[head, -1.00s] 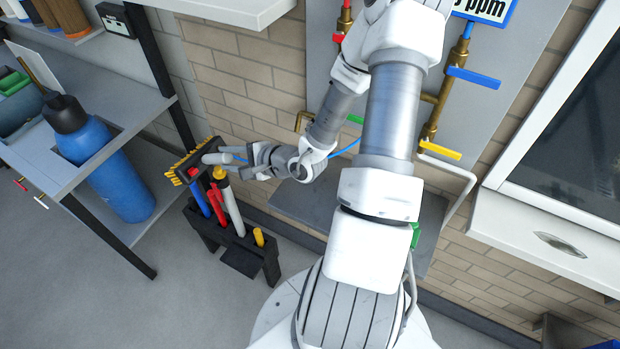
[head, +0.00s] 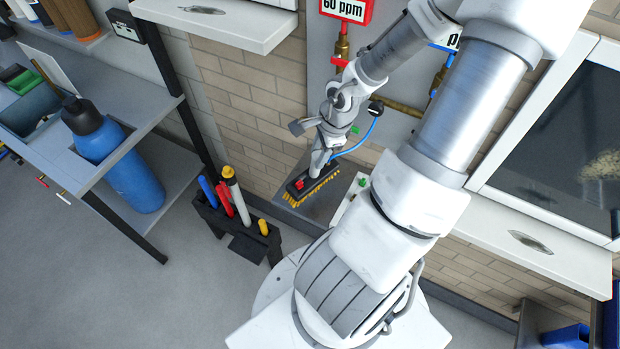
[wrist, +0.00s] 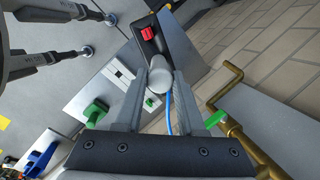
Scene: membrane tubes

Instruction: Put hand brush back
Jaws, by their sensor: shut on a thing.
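The hand brush (head: 314,187) has a dark block, yellow bristles, a red piece on top and a grey handle. My gripper (head: 322,152) is shut on the handle, and the brush hangs bristles down over the grey shelf at the wall. I cannot tell whether the bristles touch the shelf. In the wrist view the grey handle (wrist: 158,78) sits between the two fingers of my gripper (wrist: 156,88), with the red piece (wrist: 147,33) beyond it. Part of the brush block is hidden behind the handle there.
The black tool rack (head: 237,222) with blue, red, white and yellow handles stands on the floor, left of the brush. A blue bottle (head: 118,165) sits in the bench at left. Brass pipes (head: 400,108) and a blue hose (head: 365,140) are close to my gripper.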

